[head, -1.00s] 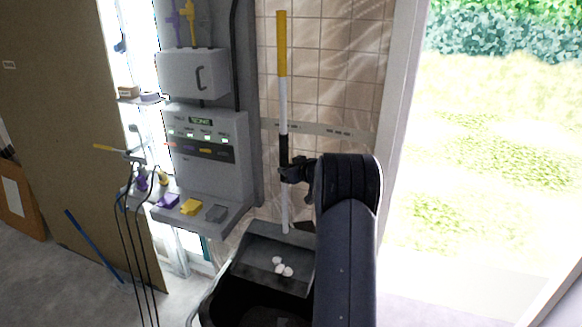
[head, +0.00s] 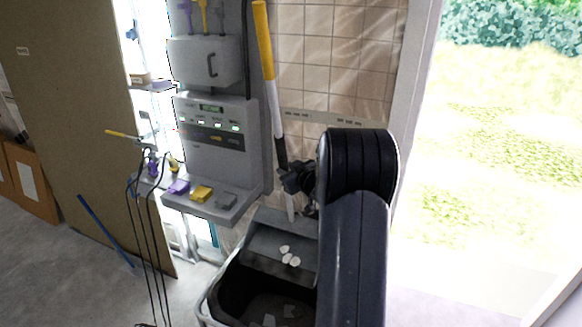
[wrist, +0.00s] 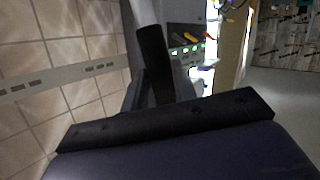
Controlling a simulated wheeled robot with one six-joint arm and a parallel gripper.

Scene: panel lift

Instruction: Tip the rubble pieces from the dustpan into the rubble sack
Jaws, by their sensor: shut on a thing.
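My gripper (head: 297,178) is shut on the black grip of the dustpan's long handle (head: 274,100), which is yellow at the top, white in the middle and leans slightly left. The grey dustpan (head: 262,244) hangs below, over the back rim of the rubble sack. Several white rubble pieces (head: 291,257) lie in the pan near its front edge. The rubble sack (head: 232,286) is dark inside with a pale rim, and a few pale pieces show on its floor. My arm hides its right side. In the wrist view the black grip (wrist: 153,60) shows, but the pan does not.
A grey wall panel (head: 212,145) with a shelf stands left of the handle, with coloured blocks on the shelf. Black cables (head: 150,240) hang at the left. A tiled wall (head: 318,60) is close behind. An open doorway lies at the right.

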